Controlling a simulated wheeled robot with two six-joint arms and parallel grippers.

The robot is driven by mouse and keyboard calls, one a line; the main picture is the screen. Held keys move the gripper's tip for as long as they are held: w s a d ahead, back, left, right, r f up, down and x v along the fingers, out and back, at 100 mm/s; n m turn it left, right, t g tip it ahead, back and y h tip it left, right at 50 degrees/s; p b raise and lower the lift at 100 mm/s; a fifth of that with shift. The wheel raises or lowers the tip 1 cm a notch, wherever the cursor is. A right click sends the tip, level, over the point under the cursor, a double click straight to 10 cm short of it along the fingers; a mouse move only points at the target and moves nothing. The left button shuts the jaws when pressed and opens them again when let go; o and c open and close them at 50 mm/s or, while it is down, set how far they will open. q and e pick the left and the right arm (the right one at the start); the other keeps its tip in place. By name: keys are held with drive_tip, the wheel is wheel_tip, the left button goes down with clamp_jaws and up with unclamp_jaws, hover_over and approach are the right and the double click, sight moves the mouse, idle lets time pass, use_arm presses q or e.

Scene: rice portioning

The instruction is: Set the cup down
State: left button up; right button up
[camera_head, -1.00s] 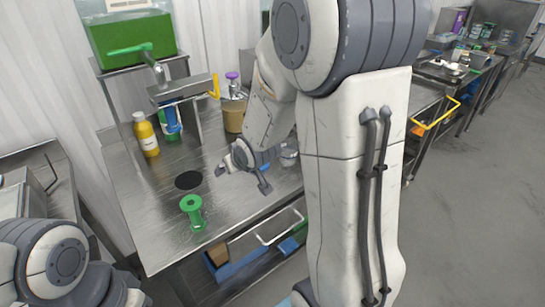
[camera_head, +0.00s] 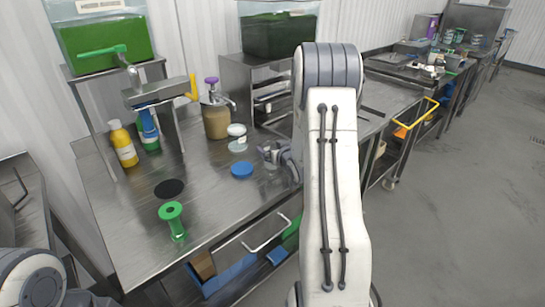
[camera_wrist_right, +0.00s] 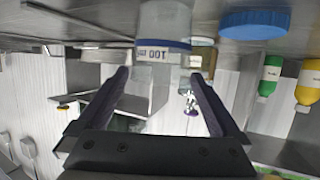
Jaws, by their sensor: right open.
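A clear cup with a printed "100" label (camera_wrist_right: 160,32) stands on the steel table in the right wrist view, which is upside down. In the head view it is small and mostly hidden by my right gripper. My right gripper (camera_head: 271,158) is open near the table's right part. In the wrist view its two fingers (camera_wrist_right: 163,88) point toward the cup, with the cup just ahead of the gap; whether they touch it I cannot tell. My left arm shows at the lower left of the head view, its gripper out of frame.
A blue round lid (camera_head: 242,170) lies left of the cup, also in the wrist view (camera_wrist_right: 255,24). A white-topped jar (camera_head: 237,131), a brown pump container (camera_head: 215,121), a yellow bottle (camera_head: 123,146) and a green spool-shaped object (camera_head: 173,221) stand on the table.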

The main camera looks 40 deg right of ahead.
sight(269, 144)
drive_tip(key=p+x, duration=0.1)
drive_tip(key=x, duration=0.3)
drive_tip(key=shift+w+f, duration=0.2)
drive_tip(key=shift+f, duration=0.05)
drive_tip(key=shift+c, duration=0.3)
drive_tip(key=c, duration=1.3)
drive_tip(key=shift+o, duration=0.2)
drive_tip(key=shift+r, duration=0.15)
